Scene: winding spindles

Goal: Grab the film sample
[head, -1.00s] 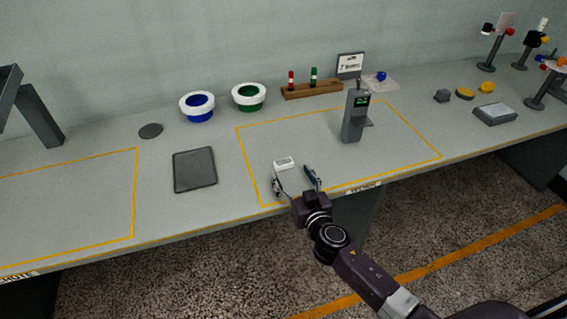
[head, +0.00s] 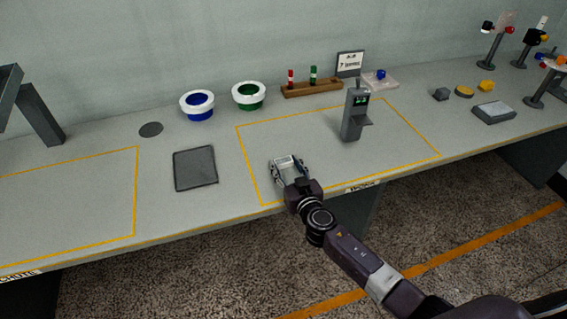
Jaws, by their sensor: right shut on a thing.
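The film sample appears to be the small white rectangular piece (head: 284,160) with a dark mark on top, near the front left of the yellow-outlined work area. My right gripper (head: 287,165) reaches in from the front and is shut on it, one finger on each side. I cannot tell whether the piece still touches the table. My left gripper is not in view.
A grey gauge stand (head: 354,116) with a lit display stands right of the gripper. A dark flat tray (head: 195,168) lies to the left. A blue-lined bowl (head: 197,105), a green-lined bowl (head: 249,96) and a wooden rack (head: 312,89) stand behind.

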